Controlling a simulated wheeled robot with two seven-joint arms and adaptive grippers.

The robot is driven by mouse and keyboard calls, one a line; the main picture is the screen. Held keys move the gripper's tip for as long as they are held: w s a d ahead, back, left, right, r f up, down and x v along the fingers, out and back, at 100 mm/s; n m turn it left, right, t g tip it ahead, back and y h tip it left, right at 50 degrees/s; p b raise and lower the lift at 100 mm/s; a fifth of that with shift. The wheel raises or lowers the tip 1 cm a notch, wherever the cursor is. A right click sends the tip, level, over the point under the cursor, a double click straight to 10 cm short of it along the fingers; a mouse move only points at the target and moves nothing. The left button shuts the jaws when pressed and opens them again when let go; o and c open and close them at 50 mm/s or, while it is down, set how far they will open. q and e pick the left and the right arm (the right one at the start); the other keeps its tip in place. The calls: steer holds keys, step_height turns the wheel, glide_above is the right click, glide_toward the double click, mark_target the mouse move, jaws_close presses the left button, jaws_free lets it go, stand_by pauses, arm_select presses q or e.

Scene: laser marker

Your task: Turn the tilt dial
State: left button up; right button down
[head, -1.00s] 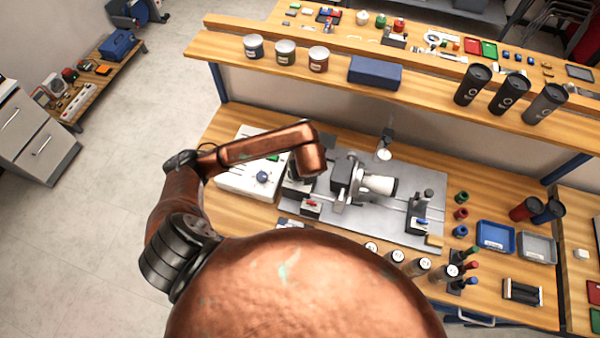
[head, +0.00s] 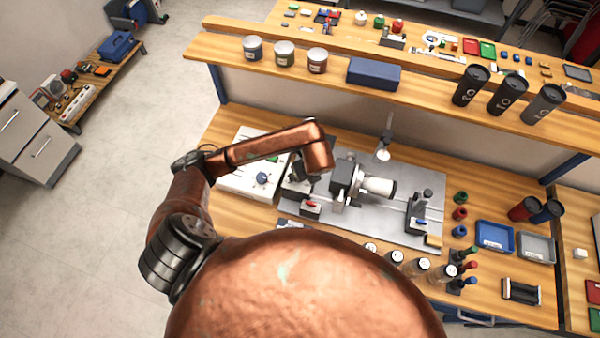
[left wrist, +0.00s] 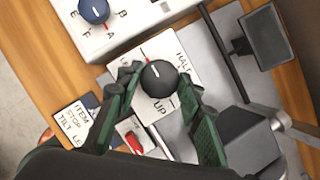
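The tilt dial (left wrist: 158,78) is a round black knob on a white plate in the left wrist view. The plate shows the words HALF and UP, and a red line marks its upper left side. A pale pointer line on the knob points roughly toward that red line. My left gripper (left wrist: 160,80) is open with its green fingers on either side of the knob; the left fingertip is very close to it, and I cannot tell if it touches. In the head view my left arm (head: 265,148) hides the dial and most of the gripper. My right gripper is not in view.
A white box with a blue knob (left wrist: 94,10) stands beside the plate. A red lever (left wrist: 133,143) sits below the dial, near a label card (left wrist: 75,122). The grey machine bed (head: 380,217) with a chuck and lamp (head: 384,150) lies right of my arm.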

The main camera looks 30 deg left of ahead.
arm_select(q)
steer(key=o, duration=0.4)
steer(key=shift+r, duration=0.1)
steer(key=shift+d+r, duration=0.15)
steer(key=shift+r, duration=0.1)
steer(key=v, duration=1.1)
steer(key=shift+r, duration=0.2)
step_height(320, 180, up, 7)
steer(key=p, duration=0.4)
steer(key=shift+p, duration=0.35)
